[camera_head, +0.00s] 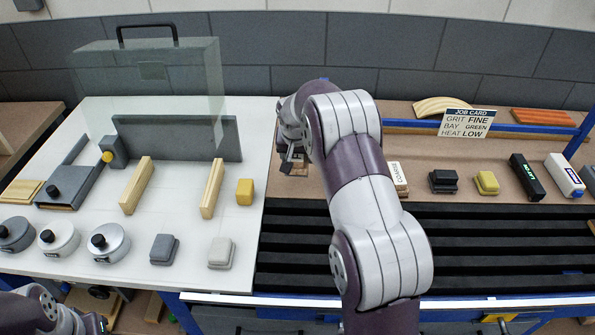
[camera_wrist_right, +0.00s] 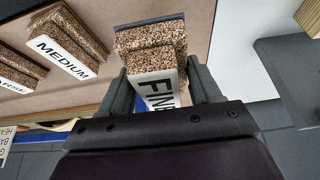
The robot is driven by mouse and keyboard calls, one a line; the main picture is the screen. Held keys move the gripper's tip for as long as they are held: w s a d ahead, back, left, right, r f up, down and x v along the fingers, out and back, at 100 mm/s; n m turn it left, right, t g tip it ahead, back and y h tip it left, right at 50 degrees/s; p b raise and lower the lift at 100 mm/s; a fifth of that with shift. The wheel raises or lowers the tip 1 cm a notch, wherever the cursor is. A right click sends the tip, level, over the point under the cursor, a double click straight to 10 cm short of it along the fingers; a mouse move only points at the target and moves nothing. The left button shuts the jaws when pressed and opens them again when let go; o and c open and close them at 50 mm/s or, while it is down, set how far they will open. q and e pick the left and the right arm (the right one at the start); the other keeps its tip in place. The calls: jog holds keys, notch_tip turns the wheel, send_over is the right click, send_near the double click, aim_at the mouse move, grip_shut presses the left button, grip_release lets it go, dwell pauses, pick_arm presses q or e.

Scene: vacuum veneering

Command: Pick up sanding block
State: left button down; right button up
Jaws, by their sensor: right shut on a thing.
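The fine sanding block (camera_wrist_right: 155,65), a brown gritty block with a white FINE label, is between the fingers of my right gripper (camera_wrist_right: 165,92) in the right wrist view. The fingers are shut on its sides. In the head view my right gripper (camera_head: 293,160) is at the left end of the brown board, and the block is mostly hidden. I cannot tell whether it touches the board. The medium block (camera_wrist_right: 65,45) and coarse block (camera_wrist_right: 18,75) stand beside it. The coarse block also shows in the head view (camera_head: 400,178).
The job card (camera_head: 467,123) reads grit FINE, bay GREEN, heat LOW. A white table (camera_head: 190,255) at left holds knobbed pots, wooden strips and small blocks. Black slats (camera_head: 430,240) lie in front of the brown board (camera_head: 330,185). My right arm hides the board's middle.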

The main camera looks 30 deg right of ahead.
notch_tip(320, 180, up, 21)
jog(key=p, duration=0.6)
jog(key=shift+r+p, duration=0.15)
jog(key=shift+p, duration=0.15)
